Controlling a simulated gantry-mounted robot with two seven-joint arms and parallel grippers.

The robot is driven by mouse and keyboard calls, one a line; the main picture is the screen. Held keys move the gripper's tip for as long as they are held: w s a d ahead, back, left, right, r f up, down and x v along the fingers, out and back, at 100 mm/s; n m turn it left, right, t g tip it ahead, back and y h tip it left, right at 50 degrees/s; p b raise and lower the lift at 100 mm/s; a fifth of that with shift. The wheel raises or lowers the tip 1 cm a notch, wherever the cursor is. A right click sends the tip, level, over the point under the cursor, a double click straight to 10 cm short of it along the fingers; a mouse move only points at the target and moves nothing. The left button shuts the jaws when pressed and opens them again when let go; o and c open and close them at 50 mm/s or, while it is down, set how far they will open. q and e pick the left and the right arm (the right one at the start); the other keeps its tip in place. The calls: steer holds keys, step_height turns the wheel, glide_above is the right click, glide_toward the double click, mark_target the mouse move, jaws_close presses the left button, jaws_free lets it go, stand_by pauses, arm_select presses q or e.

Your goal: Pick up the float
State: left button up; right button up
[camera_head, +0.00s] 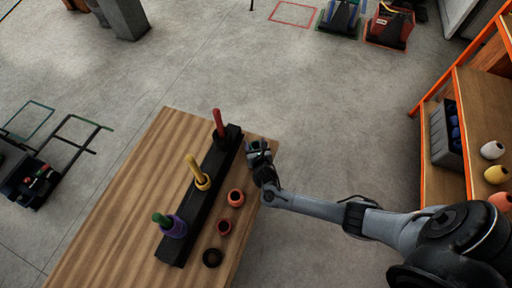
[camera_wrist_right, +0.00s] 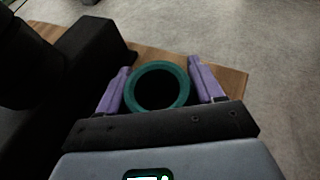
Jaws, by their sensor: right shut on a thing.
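My right gripper (camera_head: 258,151) is at the right edge of the wooden table (camera_head: 122,190), near the far end of the black rack (camera_head: 205,190). In the right wrist view its two purple fingers stand on either side of a teal ring-shaped float (camera_wrist_right: 158,65), and it is shut on that float. In the head view the float is mostly hidden by the gripper. The rack has a red peg (camera_head: 218,122), a yellow peg (camera_head: 192,165) with a yellow ring around its base, and a green peg (camera_head: 159,218) beside a purple ring (camera_head: 176,228). My left gripper is not in view.
Loose on the table, right of the rack, lie an orange ring (camera_head: 236,198), a dark red ring (camera_head: 224,227) and a black ring (camera_head: 211,257). An orange-framed shelf (camera_head: 468,90) with a grey bin (camera_head: 440,140) stands at the right. Floor between it and the table is clear.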

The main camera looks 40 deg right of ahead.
mark_target(258, 142)
steer(key=shift+r, duration=0.1)
steer(key=shift+r, duration=0.5)
steer(key=r, duration=0.1)
steer(key=r+p, duration=0.2)
steer(key=shift+s+d+r, duration=0.3)
steer(key=shift+d, duration=0.1)
steer(key=s+d+r+p, duration=0.2)
steer(key=s+d+r, duration=0.4)
steer(key=s+d, duration=0.1)
steer(key=shift+s+d, duration=0.2)
steer(key=shift+d, duration=0.15)
steer(key=shift+r, duration=0.1)
